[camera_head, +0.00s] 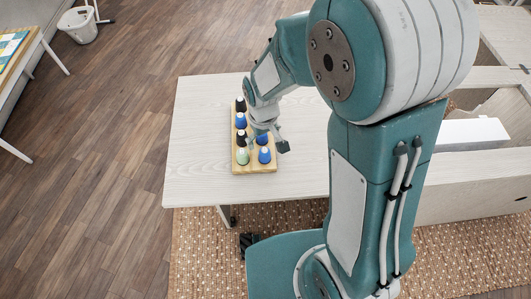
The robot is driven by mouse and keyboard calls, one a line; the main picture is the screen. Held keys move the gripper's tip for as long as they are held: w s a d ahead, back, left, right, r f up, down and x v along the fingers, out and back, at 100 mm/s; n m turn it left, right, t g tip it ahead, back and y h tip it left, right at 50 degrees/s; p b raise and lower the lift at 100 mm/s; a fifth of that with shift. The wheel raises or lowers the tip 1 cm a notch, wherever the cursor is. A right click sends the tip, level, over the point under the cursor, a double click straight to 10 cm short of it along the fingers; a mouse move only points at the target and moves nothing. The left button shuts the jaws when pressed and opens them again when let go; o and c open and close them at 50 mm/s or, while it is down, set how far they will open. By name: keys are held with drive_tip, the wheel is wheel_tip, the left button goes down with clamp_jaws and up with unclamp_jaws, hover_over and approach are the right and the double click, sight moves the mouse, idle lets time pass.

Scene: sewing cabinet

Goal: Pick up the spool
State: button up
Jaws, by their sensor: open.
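Several thread spools stand upright in two columns on a yellow wooden rack (240,168) on the pale table. The left column has a black spool (240,105), a blue spool (240,121), another black spool (241,138) and a pale green spool (243,157). A blue spool (264,156) stands at the near right, and another blue one (262,137) shows partly behind my gripper. My gripper (267,143) is open over the right column, pointing down. It hides the back of that column. I cannot tell whether a finger touches a spool.
The pale wooden table (195,145) has free room left of the rack. Open cabinet compartments and a white box (472,134) lie at the right. A white bin (78,26) and another table edge (22,48) are at the far left. A woven rug (195,235) lies in front.

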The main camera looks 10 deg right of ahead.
sight(264, 151)
wheel_tip(264, 151, down, 2)
drive_tip(key=shift+a+f, duration=0.1)
drive_tip(key=f, duration=0.4)
drive_tip(key=shift+s+d+f, duration=0.1)
drive_tip(key=shift+s+d, duration=0.15)
drive_tip(key=shift+s, duration=0.1)
drive_tip(key=shift+w+f, duration=0.1)
drive_tip(key=shift+f, duration=0.5)
drive_tip(key=c, duration=0.9)
